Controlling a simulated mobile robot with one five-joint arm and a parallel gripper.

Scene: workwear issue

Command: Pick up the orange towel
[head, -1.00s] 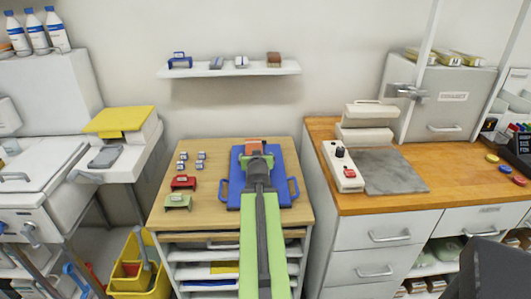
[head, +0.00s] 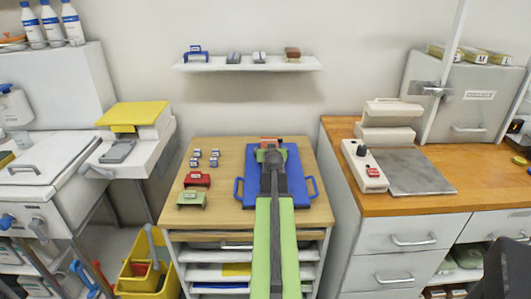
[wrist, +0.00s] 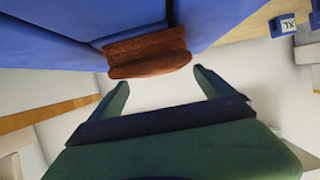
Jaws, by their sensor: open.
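The orange towel (head: 269,141) lies at the back left part of a blue tray (head: 307,185) on the wooden-topped cabinet. In the wrist view it is a folded, rusty-orange bundle (wrist: 147,54) against the blue. My gripper (head: 269,150) is over the tray, just in front of the towel, and partly hides it. In the wrist view its two green fingers (wrist: 158,78) are open and apart, with nothing between them. The towel is just beyond the fingertips.
Red (head: 198,180) and green (head: 192,199) holders and several small size-marked blocks (head: 214,153) stand left of the tray. A wall shelf (head: 235,66) is behind. Right is a counter (head: 450,200) with a press (head: 384,140). A yellow bucket (head: 142,280) is at lower left.

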